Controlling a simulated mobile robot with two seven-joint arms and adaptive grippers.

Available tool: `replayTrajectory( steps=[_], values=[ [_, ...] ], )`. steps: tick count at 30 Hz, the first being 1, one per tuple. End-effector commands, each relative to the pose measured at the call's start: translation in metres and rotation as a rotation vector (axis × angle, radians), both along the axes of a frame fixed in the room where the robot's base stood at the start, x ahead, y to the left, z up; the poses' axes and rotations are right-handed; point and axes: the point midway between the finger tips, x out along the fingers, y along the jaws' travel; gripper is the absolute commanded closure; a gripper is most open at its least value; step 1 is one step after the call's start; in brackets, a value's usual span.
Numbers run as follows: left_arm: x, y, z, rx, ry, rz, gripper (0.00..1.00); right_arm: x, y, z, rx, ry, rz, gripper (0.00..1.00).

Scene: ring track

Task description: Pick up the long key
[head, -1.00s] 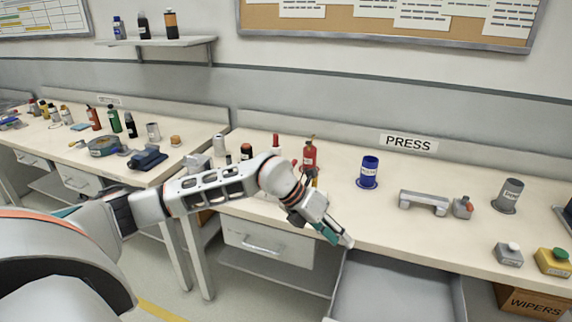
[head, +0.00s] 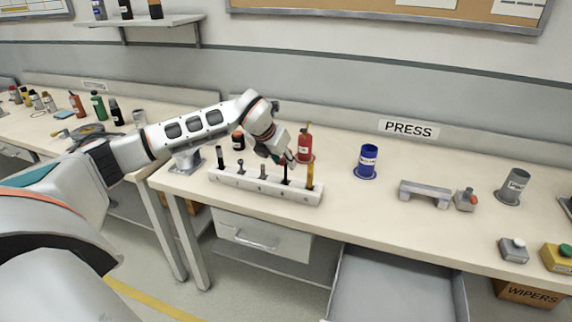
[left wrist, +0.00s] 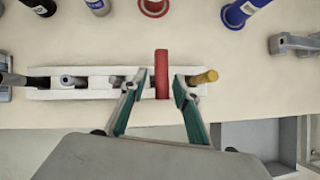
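A white rack (head: 250,186) stands on the press bench and holds several upright pieces in a row. A tall piece with a red handle (left wrist: 161,74) stands in it; it looks the longest, so I take it for the long key. In the head view its dark shaft (head: 286,174) shows below my gripper. My left gripper (head: 283,158) is over the rack. In the left wrist view its fingers (left wrist: 157,92) are open, one on each side of the red handle, with gaps visible. A yellow piece (head: 310,177) stands at the rack's right end. My right gripper is not in view.
A grey bridge-shaped block (head: 424,193) is farther right. An open drawer (head: 390,285) juts out below the bench. The bench front between them is clear.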

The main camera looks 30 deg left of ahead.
Motion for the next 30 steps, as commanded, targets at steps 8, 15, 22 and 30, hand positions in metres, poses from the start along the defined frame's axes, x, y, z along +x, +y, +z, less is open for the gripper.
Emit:
replayTrajectory(
  steps=[8, 15, 22, 30],
  values=[
    [0.016, 0.001, -0.025, -0.001, 0.001, -0.001, 0.7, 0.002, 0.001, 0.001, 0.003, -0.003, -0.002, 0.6],
    [0.016, 0.001, -0.026, -0.001, 0.0, -0.001, 0.72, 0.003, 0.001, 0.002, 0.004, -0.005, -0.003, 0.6],
    [0.016, 0.001, -0.026, -0.001, 0.0, -0.001, 1.0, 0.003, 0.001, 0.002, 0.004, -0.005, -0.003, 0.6],
    [0.016, 0.001, -0.025, -0.001, -0.001, -0.001, 1.0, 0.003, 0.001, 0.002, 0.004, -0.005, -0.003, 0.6]
  ],
)
